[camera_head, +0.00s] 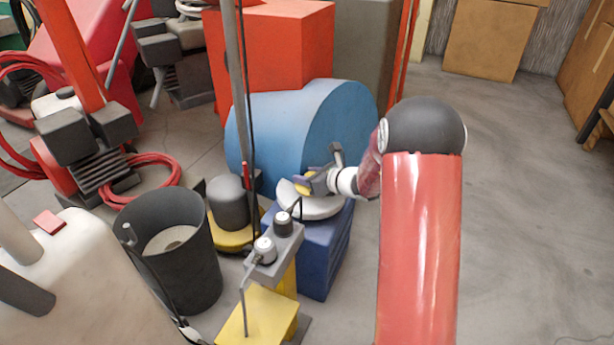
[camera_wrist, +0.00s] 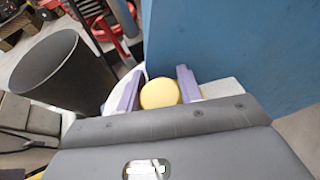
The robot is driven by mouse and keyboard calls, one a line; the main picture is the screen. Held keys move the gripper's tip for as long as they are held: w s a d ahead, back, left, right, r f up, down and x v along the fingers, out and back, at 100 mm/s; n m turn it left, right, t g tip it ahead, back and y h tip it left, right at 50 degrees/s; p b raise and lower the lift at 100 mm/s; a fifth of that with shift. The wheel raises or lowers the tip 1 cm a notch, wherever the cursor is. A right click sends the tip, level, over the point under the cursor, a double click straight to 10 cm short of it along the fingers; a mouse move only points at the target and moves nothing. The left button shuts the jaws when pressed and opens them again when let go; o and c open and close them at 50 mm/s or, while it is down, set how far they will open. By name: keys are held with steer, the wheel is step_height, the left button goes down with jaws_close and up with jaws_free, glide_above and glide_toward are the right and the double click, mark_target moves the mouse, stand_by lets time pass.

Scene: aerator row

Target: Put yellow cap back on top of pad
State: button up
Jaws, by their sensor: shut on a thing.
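The yellow cap (camera_wrist: 159,93) is round and sits between the two purple fingers of my gripper (camera_wrist: 157,88) in the wrist view. My gripper is shut on it. In the head view the cap (camera_head: 303,185) shows in my gripper (camera_head: 308,182), just over the white round pad (camera_head: 320,208). The pad lies on top of a dark blue block. In the wrist view white parts of the pad (camera_wrist: 215,89) show on both sides of the fingers. Whether the cap touches the pad I cannot tell.
A big blue cylinder (camera_head: 300,125) stands close behind the pad. A grey post with a yellow base (camera_head: 258,312) stands in front, and a black bin (camera_head: 172,250) to the left. A thin upright pole (camera_head: 238,90) passes left of the pad. Floor on the right is clear.

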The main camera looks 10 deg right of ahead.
steer(key=shift+f+b, duration=0.65)
steer(key=o, duration=0.7)
steer(key=shift+p+v, duration=1.2)
steer(key=shift+v, duration=4.35)
